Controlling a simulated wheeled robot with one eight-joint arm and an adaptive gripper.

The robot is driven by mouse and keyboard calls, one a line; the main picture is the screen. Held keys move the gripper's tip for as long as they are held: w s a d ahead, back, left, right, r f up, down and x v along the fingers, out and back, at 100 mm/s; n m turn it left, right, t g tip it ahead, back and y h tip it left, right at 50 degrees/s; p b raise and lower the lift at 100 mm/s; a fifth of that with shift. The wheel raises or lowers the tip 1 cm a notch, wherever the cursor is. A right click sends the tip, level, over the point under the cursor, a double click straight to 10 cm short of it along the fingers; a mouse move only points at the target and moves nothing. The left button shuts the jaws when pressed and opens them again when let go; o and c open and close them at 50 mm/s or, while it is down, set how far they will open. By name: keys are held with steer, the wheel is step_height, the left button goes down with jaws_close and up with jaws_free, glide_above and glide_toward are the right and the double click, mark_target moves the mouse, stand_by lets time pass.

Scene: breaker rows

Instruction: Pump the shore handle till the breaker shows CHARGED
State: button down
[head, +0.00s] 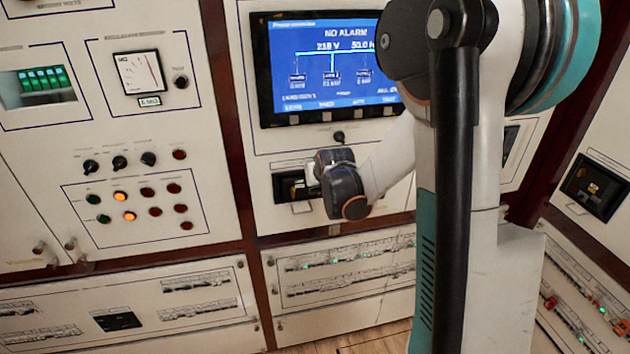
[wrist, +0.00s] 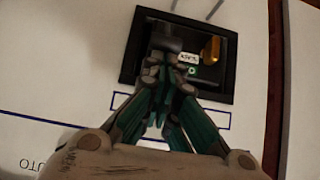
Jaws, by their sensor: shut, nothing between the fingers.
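A breaker (wrist: 128,75) sits in a black-framed recess in the wrist view. It carries a small white label (wrist: 187,58) with lettering too blurred to read, a green mark (wrist: 192,71) and an amber-brown part (wrist: 211,49). A dark grey bar (wrist: 172,32), perhaps its handle, lies just past my fingertips. My gripper (wrist: 166,68) is shut and empty in front of the breaker's face; I cannot tell whether it touches the bar. In the head view the breaker recess (head: 287,187) is partly covered by my wrist, which hides the fingers.
A blue screen (head: 318,62) above the recess reads NO ALARM. Panels with knobs and lamps (head: 120,197) stand at left. Another black breaker recess (head: 593,192) is on the right panel. Breaker rows (head: 345,262) run below. My arm covers much of the middle right.

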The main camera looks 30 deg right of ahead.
mark_target(316, 192)
steer(key=shift+s+a+f+t+b, duration=0.1)
steer(key=shift+s+f+t+b, duration=0.2)
steer(key=shift+b, duration=0.2)
steer(key=s+f+t+b, duration=0.1)
steer(key=b, duration=0.2)
steer(key=s+f+t+h+b, duration=0.1)
steer(key=b, duration=0.2)
steer(key=shift+s+a+t, duration=0.1)
steer(key=shift+a+t, duration=0.2)
steer(key=shift+t, duration=0.1)
steer(key=shift+s+a+f+b, duration=0.1)
steer(key=shift+s+f+b, duration=0.15)
steer(key=shift+s+b, duration=0.25)
steer(key=shift+w, duration=0.1)
steer(key=shift+r, duration=0.1)
